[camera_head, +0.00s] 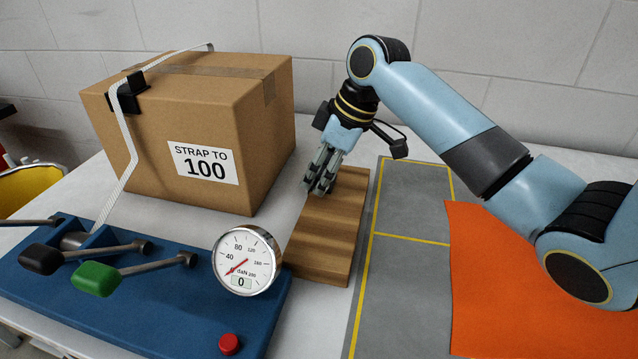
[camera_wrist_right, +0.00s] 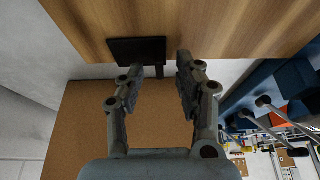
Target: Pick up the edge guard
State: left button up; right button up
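A black edge guard (camera_wrist_right: 137,50) shows in the right wrist view as a dark flat piece with a short leg, at the edge of a wooden block (camera_wrist_right: 220,25). In the head view my right gripper (camera_head: 320,188) hangs over the far end of that wooden block (camera_head: 325,235), and I cannot make out this guard there. In the wrist view the right gripper (camera_wrist_right: 160,70) is open, its fingers apart and the guard just beyond their tips; nothing is held. Another black edge guard (camera_head: 127,95) sits on the carton's top left edge under the white strap. My left gripper is not in view.
The carton (camera_head: 240,125) stands left of my right gripper. A blue tensioner base (camera_head: 130,305) with levers, a round gauge (camera_head: 246,260) and a red button (camera_head: 229,344) is in front. A grey mat (camera_head: 405,260) and orange sheet (camera_head: 530,285) lie to the right.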

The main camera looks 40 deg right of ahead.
jog(key=shift+c, duration=0.4)
grip_shut()
jog(key=shift+r, duration=0.1)
